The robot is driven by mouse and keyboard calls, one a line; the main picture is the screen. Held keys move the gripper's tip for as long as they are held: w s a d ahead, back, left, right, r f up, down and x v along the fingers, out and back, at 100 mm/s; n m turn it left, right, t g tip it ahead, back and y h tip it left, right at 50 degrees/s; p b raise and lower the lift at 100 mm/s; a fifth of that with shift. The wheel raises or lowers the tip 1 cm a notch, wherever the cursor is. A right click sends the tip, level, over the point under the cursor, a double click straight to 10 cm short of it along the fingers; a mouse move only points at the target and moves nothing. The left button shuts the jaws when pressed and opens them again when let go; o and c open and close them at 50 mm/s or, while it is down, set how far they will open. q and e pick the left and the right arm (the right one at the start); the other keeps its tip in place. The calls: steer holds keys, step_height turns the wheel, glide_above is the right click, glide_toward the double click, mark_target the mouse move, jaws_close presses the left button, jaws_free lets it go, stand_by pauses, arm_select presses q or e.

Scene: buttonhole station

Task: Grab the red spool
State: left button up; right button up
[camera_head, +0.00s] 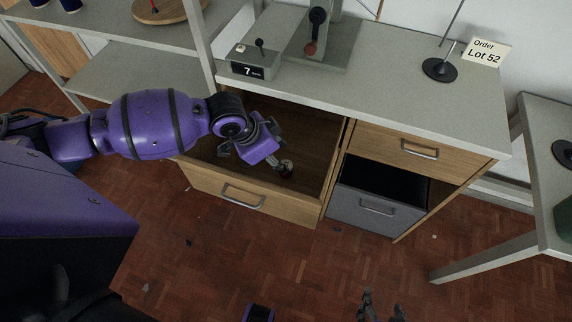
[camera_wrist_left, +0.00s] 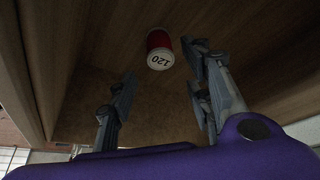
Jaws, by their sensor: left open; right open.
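The red spool (camera_wrist_left: 158,42) has a white end marked "120" and lies in the open wooden drawer. In the left wrist view it sits just beyond my left gripper (camera_wrist_left: 160,64), closer to the right finger; I cannot tell whether they touch. In the head view my left gripper (camera_head: 283,168) reaches down into the drawer, open, and the spool is mostly hidden at its fingertips. My right gripper (camera_head: 382,308) is open and empty over the floor at the bottom edge.
The open drawer's front (camera_head: 225,192) and side walls surround my left gripper. A grey bin (camera_head: 365,212) stands to the right under a closed drawer (camera_head: 415,150). The bench top (camera_head: 390,80) above carries a counter box (camera_head: 254,70) and a black stand (camera_head: 440,69).

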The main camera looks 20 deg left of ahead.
arm_select(q)
steer(key=x, duration=0.6)
steer(key=shift+s+f, duration=0.15)
steer(key=shift+f, duration=0.2)
steer(key=c, duration=1)
